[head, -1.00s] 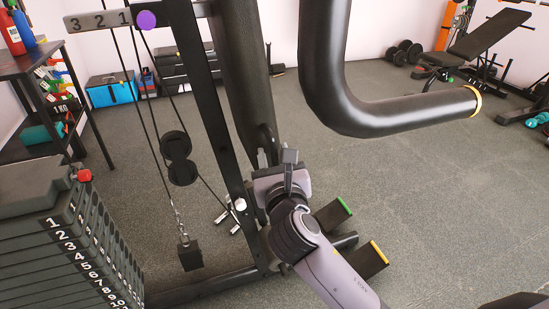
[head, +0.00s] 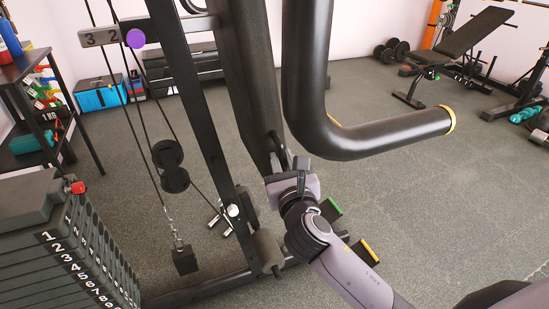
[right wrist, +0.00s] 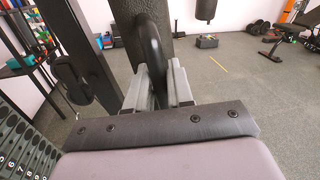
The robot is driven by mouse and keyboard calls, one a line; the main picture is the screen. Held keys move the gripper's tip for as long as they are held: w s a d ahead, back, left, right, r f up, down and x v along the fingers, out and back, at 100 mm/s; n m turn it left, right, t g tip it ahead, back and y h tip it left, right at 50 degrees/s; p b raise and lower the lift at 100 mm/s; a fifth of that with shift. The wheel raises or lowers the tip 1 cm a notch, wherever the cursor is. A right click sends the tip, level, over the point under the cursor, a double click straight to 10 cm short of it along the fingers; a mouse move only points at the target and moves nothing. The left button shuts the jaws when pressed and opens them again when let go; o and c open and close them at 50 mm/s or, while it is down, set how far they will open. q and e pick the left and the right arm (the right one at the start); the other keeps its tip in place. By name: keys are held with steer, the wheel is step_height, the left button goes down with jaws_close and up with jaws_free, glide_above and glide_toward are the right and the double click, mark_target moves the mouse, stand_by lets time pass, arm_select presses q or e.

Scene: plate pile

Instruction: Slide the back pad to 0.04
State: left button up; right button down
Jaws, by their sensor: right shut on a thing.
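The back pad (head: 244,75) is a long black upright cushion behind the machine's dark post. A grey number plate (head: 101,37) showing 3 and 2 sticks out left of a purple knob (head: 136,38) at the post's top. My right gripper (head: 286,168) is at the pad's lower end. In the right wrist view its fingers (right wrist: 160,88) are closed on a black curved handle (right wrist: 150,48) in front of the pad (right wrist: 122,28). The fingertips are partly hidden by the handle. My left gripper is not in view.
A thick black bent bar (head: 320,95) hangs just right of the pad. The weight stack (head: 60,245) stands at the left, with cables and pulleys (head: 171,165) beside the post. Pedals with green and yellow edges (head: 330,210) lie low behind my arm.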

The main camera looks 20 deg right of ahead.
steer(key=c, duration=1.2)
jaws_free()
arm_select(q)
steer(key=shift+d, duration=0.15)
arm_select(e)
steer(key=shift+o, duration=0.3)
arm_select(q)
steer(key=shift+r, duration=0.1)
arm_select(e)
steer(key=shift+s, duration=0.1)
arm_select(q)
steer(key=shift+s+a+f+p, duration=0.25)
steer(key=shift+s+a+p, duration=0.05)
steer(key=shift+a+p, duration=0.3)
arm_select(e)
steer(key=s+a, duration=0.1)
steer(key=s, duration=0.6)
steer(key=shift+a, duration=0.1)
steer(key=shift+f, duration=0.15)
